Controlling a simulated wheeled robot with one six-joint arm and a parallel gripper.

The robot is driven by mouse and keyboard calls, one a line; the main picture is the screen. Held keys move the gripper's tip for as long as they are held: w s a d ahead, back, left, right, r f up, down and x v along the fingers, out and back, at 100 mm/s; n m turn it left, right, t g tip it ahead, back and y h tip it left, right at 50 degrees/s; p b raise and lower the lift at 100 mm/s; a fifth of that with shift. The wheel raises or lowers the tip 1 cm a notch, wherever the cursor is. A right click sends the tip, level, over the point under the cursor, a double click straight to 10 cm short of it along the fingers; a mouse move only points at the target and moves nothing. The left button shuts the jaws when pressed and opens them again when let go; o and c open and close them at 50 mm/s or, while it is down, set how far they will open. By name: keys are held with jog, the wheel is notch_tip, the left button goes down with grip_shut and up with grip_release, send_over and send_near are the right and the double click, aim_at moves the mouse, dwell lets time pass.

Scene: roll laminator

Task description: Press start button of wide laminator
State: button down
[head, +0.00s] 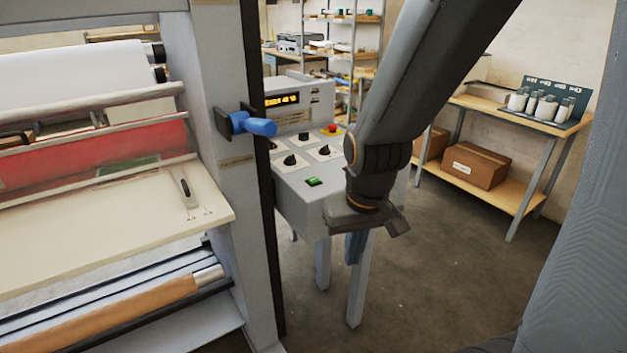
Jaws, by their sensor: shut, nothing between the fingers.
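The wide laminator (215,110) fills the left side, with a white roll, a red sheet and a cream feed table. Its control console (300,205) stands just right of the frame post. A green button (314,181) sits near the console's front edge, uncovered; its label is too small to read. My gripper (355,248) hangs from the dark wrist, to the right of and lower in the picture than the green button, apart from it. It points down in front of the console's legs, shut and empty. Its fingers are small and partly merge with the legs behind.
The console also carries black knobs (291,160), a red stop button (332,129) and a lit display (282,99). A blue handle (254,125) juts from the post beside it. A bench (520,112) with a cardboard box (476,166) stands right. The floor (430,270) between is clear.

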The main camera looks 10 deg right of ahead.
dwell(0.8)
jog(key=shift+g, duration=0.3)
notch_tip(320, 180, down, 5)
jog(key=b, duration=0.4)
jog(key=shift+r, duration=0.2)
